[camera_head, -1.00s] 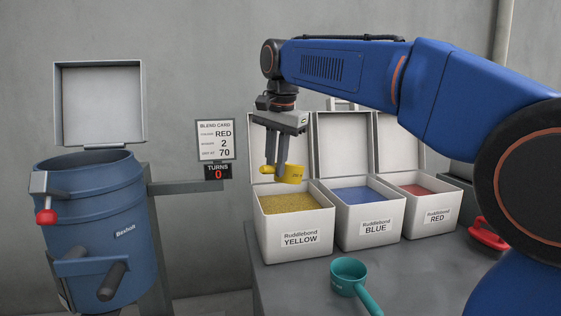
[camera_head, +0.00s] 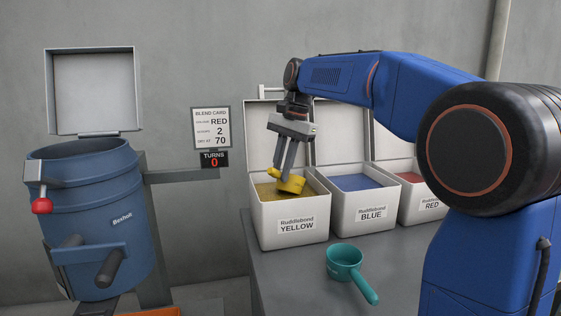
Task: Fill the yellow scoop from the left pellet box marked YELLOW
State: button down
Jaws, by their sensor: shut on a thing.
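The yellow scoop (camera_head: 291,185) is held in my gripper (camera_head: 283,177), which is shut on it. The scoop is tilted and sits low over the right part of the left box marked YELLOW (camera_head: 296,237), at about rim height. I cannot tell whether it touches the pellets or holds any. The yellow pellets (camera_head: 268,192) show to the left of the scoop. The lid (camera_head: 270,130) of this box stands open behind it, partly hidden by my arm.
The BLUE box (camera_head: 369,214) and the RED box (camera_head: 428,206) stand open to the right; my arm partly covers the RED one. A teal scoop (camera_head: 345,261) lies on the table (camera_head: 290,285) in front. A blue drum (camera_head: 100,225) with its lid open stands left.

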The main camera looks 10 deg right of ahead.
aim_at(284, 187)
jog(key=shift+w+d+f, duration=0.15)
jog(key=shift+f, duration=1.2)
jog(key=shift+w+d+f, duration=0.15)
jog(key=shift+f, duration=1.15)
jog(key=shift+w+d+f, duration=0.25)
jog(key=shift+w+d, duration=0.05)
